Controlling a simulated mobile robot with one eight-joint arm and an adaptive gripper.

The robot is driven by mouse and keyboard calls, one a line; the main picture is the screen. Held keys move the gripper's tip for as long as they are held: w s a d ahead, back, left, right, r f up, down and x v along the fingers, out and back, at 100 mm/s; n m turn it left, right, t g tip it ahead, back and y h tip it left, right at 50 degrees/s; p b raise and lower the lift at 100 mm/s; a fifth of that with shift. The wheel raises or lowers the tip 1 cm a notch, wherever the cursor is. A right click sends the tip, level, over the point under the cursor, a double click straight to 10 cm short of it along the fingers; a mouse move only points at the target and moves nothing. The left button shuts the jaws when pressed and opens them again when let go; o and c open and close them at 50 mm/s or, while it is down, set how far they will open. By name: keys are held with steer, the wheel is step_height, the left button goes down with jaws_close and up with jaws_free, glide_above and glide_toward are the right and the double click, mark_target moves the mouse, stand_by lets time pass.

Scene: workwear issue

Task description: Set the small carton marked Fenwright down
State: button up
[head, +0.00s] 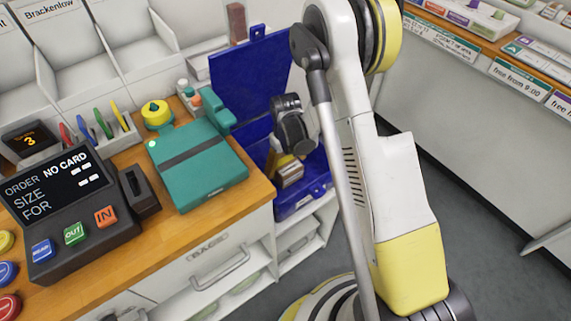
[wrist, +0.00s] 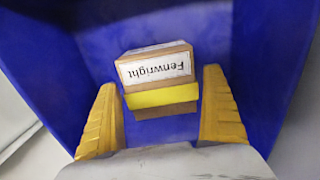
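The small carton marked Fenwright (wrist: 158,70) is brown with a white label and a yellow band. Its label reads upside down in the wrist view. In the head view the carton (head: 290,174) is inside the blue box (head: 312,189), below my gripper (head: 284,160). In the wrist view the two yellow fingers of my gripper (wrist: 160,80) stand apart on either side of the carton, with a blue gap showing at each side. My gripper is open. The carton's underside is hidden, so I cannot tell exactly what it rests on.
The blue box's raised lid (head: 248,80) stands behind my gripper. A wooden counter (head: 262,190) to the left bears a teal device (head: 200,170), an order terminal (head: 65,210) and pens. Shelves with goods run along the right, beyond clear grey floor (head: 470,200).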

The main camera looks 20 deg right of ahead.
steer(key=shift+r, duration=0.1)
step_height(320, 180, up, 12)
steer(key=p, duration=0.5)
step_height(320, 180, up, 9)
steer(key=t, duration=0.1)
glide_above(286, 163)
steer(key=s, duration=0.2)
steer(key=s+r+m+t, duration=0.3)
steer(key=s+r+t, duration=0.3)
steer(key=s+r, duration=0.9)
steer(key=s, duration=0.3)
steer(key=shift+r+m, duration=0.2)
steer(key=shift+m, duration=0.1)
steer(key=shift+a, duration=0.1)
